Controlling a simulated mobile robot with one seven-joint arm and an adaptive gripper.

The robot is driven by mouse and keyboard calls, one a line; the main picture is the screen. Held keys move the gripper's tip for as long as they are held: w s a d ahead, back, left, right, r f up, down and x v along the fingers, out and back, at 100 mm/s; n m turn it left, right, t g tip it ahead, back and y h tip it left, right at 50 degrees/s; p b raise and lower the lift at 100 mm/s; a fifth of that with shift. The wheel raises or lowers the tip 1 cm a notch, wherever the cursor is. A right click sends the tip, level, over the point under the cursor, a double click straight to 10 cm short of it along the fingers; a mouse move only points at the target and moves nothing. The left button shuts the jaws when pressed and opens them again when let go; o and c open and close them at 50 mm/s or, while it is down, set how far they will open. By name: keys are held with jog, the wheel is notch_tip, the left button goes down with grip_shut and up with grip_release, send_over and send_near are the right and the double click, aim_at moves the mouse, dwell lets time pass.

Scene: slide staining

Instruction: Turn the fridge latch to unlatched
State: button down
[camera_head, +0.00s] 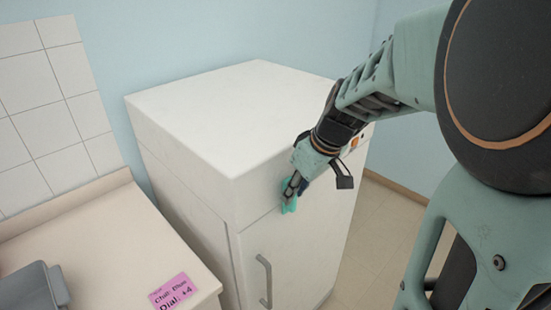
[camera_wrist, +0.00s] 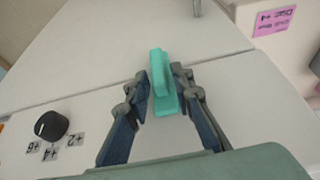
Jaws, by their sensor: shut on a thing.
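The white fridge (camera_head: 250,120) stands against the blue wall, its front facing right of the counter. A teal latch (camera_wrist: 161,84) sits on the fridge front near the seam between the upper panel and the door. My gripper (camera_wrist: 163,92) is shut on the latch, with one finger on each side of it. In the head view the latch (camera_head: 289,191) shows at my gripper's (camera_head: 292,186) tip, partly covered by the fingers. I cannot tell the latch's exact turn from these views.
A grey door handle (camera_head: 265,280) is below the latch. A black dial (camera_wrist: 51,125) with small labels is beside it on the upper panel. The counter (camera_head: 120,235) at left holds a pink note (camera_head: 173,291) and a grey object (camera_head: 35,287). Floor is clear at right.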

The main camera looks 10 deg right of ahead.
jog(key=shift+w+d+y, duration=0.1)
jog(key=shift+y, duration=0.2)
jog(key=shift+w+d+f+m+g+y+b, duration=0.5)
jog(key=shift+g+y, duration=0.75)
jog(key=shift+y, duration=1.1)
jog(key=shift+w+d+f+m+g+y+b, duration=0.15)
jog(key=shift+d+f+m+g+y, duration=0.35)
jog(key=shift+m+g+y, duration=1.3)
jog(key=shift+w+d+f+n+g+y+b, duration=0.1)
jog(key=shift+w+d+f+g+y+b, duration=0.45)
jog(key=shift+y, duration=2.4)
jog(key=shift+s+a+f+g, duration=0.1)
jog(key=shift+s+a+g, duration=0.2)
jog(key=shift+a+g, duration=0.1)
jog(key=c, duration=1.9)
grip_release()
jog(key=shift+c, duration=0.2)
jog(key=shift+d, duration=0.15)
jog(key=v, duration=0.7)
jog(key=shift+d, duration=0.15)
